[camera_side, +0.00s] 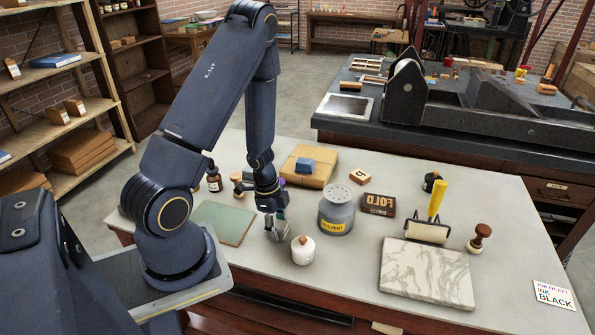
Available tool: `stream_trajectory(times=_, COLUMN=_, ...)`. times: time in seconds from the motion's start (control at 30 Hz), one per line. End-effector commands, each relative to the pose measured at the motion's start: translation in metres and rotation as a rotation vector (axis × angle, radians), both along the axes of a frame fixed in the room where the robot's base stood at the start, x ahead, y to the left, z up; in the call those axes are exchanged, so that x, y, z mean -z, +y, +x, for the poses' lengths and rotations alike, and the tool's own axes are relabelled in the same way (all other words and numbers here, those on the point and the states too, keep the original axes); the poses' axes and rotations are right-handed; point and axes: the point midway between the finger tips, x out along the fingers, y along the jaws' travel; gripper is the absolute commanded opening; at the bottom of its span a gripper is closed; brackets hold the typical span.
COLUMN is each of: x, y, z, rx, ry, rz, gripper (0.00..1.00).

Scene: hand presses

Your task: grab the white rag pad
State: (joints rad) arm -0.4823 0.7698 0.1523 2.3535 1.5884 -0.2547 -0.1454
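A small white rounded pad (303,253) with a brown top, which looks like the white rag pad, sits on the pale table in front of the solvent can. My gripper (277,232) points down just to the left of it and slightly behind, low over the table. A gap shows between the gripper and the pad. The fingers are small and partly overlap in this view, so I cannot tell how far apart they are. No held thing can be made out.
A grey solvent can (337,215) stands close behind and right of the pad. A green sheet (223,222) lies left of the gripper. A brown parcel (306,168) with a blue block (308,163) is behind. A marble slab (427,277) and yellow-handled roller (437,200) are right. The front table strip is clear.

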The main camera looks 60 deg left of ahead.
Motion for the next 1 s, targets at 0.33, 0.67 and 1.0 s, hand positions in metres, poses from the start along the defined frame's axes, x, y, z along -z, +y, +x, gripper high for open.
stream_trajectory(times=0.33, x=0.000, y=0.000, z=0.000, rx=0.000, ry=0.000, rz=0.000, gripper=0.15)
stream_trajectory(times=0.67, x=-0.005, y=0.000, z=0.001, rx=0.002, ry=-0.002, rz=0.001, gripper=0.15)
stream_trajectory(times=1.0, x=-0.053, y=-0.001, z=0.002, rx=0.008, ry=-0.005, rz=0.005, gripper=0.15)
